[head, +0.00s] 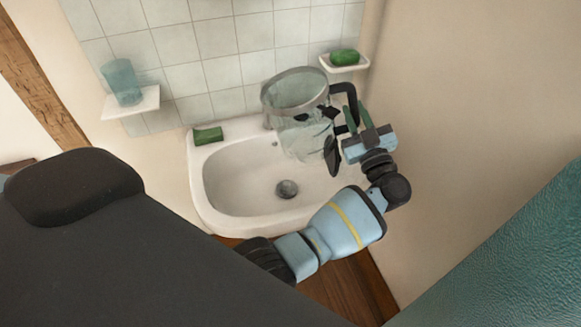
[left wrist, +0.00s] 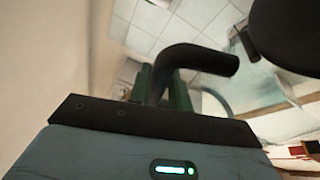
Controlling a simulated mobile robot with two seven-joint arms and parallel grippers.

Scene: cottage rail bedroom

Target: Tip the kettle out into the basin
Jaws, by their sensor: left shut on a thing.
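The kettle (head: 296,92) is clear glass with a grey rim and a dark handle. In the head view it is held above the back right part of the white basin (head: 228,185). Its open top shows, and its body looks close to upright. I cannot tell how much water is in it. My left gripper (head: 358,118) is shut on the kettle's handle, to the right of the glass. In the left wrist view the black handle (left wrist: 195,58) passes between the green fingers, with part of the glass behind. My right gripper is not in view.
The basin's drain (head: 287,189) is clear. A green block (head: 208,135) lies on the basin's back left corner. A glass tumbler (head: 122,82) stands on a small left shelf (head: 131,104). Green soap (head: 345,57) sits in a dish at the right. Tiled wall behind, plain wall at right.

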